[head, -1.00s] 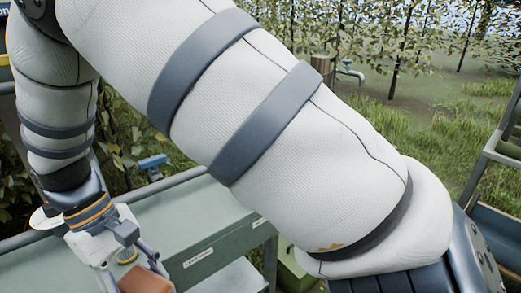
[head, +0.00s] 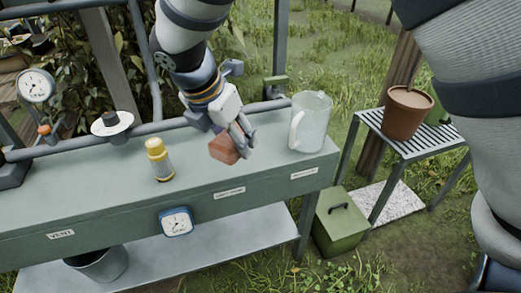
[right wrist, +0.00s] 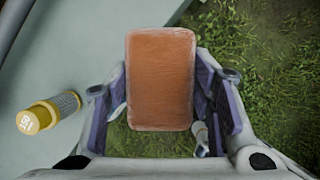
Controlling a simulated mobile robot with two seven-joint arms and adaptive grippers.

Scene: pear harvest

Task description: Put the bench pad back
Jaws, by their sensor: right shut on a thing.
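An orange-brown block (head: 225,147), which looks like the bench pad, is held in my right gripper (head: 232,130). In the right wrist view, the block (right wrist: 161,80) sits between the two fingers of the right gripper (right wrist: 165,105), and the gripper is shut on it. In the head view it appears over the right-hand part of the green bench (head: 110,190), between a yellow-capped jar and a clear jug. I cannot tell for sure whether its underside touches the bench top. My left gripper is not in view.
The yellow-capped jar (head: 159,160) stands left of the block, the clear jug (head: 310,122) right of it. A white disc (head: 112,124) is at the back rail. A blue-framed dial (head: 176,222) is at the bench front. A slatted stand (head: 408,146) holds a pot (head: 407,112).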

